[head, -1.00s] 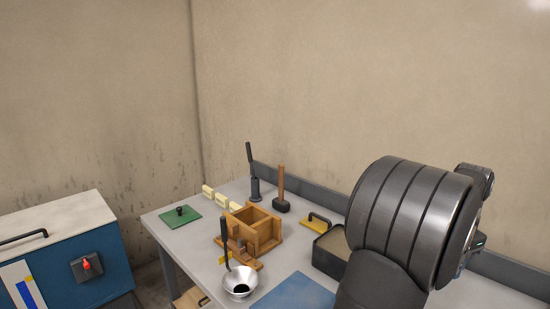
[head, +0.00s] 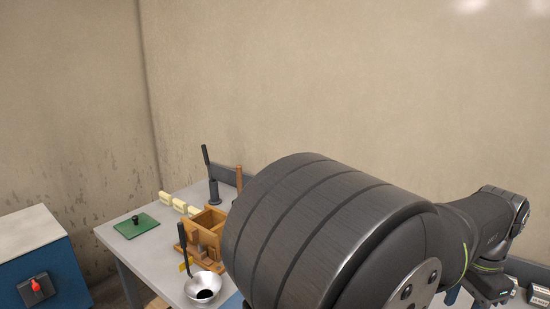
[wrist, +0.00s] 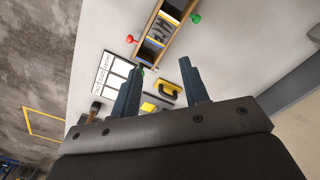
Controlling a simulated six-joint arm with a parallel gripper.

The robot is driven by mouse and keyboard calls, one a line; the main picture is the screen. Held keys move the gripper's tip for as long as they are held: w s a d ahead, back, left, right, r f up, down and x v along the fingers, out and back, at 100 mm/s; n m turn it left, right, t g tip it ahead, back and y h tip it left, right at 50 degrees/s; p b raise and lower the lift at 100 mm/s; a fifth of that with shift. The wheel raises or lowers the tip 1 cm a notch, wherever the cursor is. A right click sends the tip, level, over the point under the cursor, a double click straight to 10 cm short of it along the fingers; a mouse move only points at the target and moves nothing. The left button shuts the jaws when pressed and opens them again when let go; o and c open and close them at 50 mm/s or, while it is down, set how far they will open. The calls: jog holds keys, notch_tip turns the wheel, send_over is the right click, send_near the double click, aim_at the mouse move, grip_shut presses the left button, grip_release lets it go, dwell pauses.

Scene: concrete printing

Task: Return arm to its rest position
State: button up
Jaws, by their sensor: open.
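My gripper (wrist: 161,92) shows in the wrist view, its two dark blue fingers spread apart with nothing held between them. Past the fingertips lies a light table top (wrist: 225,45) with a wooden-sided rack (wrist: 151,50) and a yellow object with a dark handle (wrist: 167,92). In the head view my arm fills the lower right, stretched to the right edge. The gripper's fingers cannot be made out there.
In the head view the grey table (head: 160,257) holds a wooden box (head: 207,222), a metal bowl (head: 204,287), a green plate with a knob (head: 136,225) and a dark upright tool (head: 213,190). A blue cabinet (head: 35,262) stands left. My arm hides the table's right part.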

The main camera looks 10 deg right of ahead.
notch_tip(320, 180, down, 6)
jog(key=shift+f, duration=0.2)
jog(key=shift+o, duration=0.5)
dwell(1.1)
